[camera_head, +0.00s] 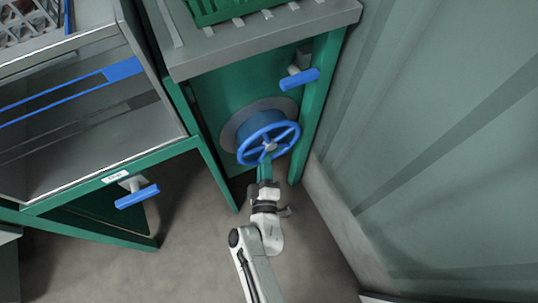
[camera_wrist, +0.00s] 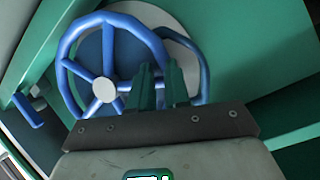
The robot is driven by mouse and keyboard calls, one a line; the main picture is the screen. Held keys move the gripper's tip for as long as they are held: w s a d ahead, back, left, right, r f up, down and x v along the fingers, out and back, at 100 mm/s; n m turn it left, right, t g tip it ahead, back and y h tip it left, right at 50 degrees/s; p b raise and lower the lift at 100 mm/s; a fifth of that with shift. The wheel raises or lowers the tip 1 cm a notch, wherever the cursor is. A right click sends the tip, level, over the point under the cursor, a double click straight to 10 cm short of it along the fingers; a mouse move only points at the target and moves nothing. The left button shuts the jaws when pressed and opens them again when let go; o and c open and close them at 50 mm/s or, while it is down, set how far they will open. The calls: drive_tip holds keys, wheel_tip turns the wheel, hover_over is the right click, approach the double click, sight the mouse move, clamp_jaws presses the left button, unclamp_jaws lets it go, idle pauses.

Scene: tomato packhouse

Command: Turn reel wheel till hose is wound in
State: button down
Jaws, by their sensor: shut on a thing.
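The blue reel wheel (camera_head: 268,143) has spokes and a pale hub. It is mounted on the green panel below the grey bench, in front of a blue drum (camera_head: 240,128) and a grey disc. The wheel fills the upper left of the wrist view (camera_wrist: 70,50). My gripper (camera_head: 265,165) reaches up to the wheel's near, lower rim. Its green fingers (camera_wrist: 161,80) are shut on the rim, which passes between them in the wrist view. A thin dark-blue loop shows behind the wheel there. I cannot tell whether it is the hose. No hose is clearly visible.
A blue handle (camera_head: 299,79) juts out above right of the wheel; another (camera_head: 137,196) is on the left bench frame. Green legs flank the panel. A pale wall (camera_head: 430,130) stands close on the right. The floor (camera_head: 190,225) in front is clear.

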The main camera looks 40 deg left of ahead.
sight(248, 162)
drive_tip(key=s+r+m+g+p, duration=0.1)
drive_tip(key=m+p, duration=0.1)
drive_tip(key=p, duration=0.1)
drive_tip(key=s+a+r+m+g+h+p, duration=0.1)
drive_tip(key=p, duration=0.3)
drive_tip(key=shift+s+r+m, duration=0.3)
drive_tip(key=shift+m, duration=0.1)
drive_tip(key=s+r+m+g+p, duration=0.1)
drive_tip(key=p, duration=0.1)
drive_tip(key=r+m+g+p, duration=0.1)
drive_tip(key=m+p, duration=0.1)
drive_tip(key=p, duration=0.1)
drive_tip(key=shift+s+a+p, duration=0.35)
drive_tip(key=shift+m, duration=0.3)
drive_tip(key=c, duration=1.1)
unclamp_jaws()
drive_tip(key=p+v, duration=0.5)
drive_tip(key=v, duration=0.5)
drive_tip(key=shift+s+d+r+p, duration=0.2)
drive_tip(key=shift+s+p, duration=0.05)
drive_tip(key=shift+p, duration=0.05)
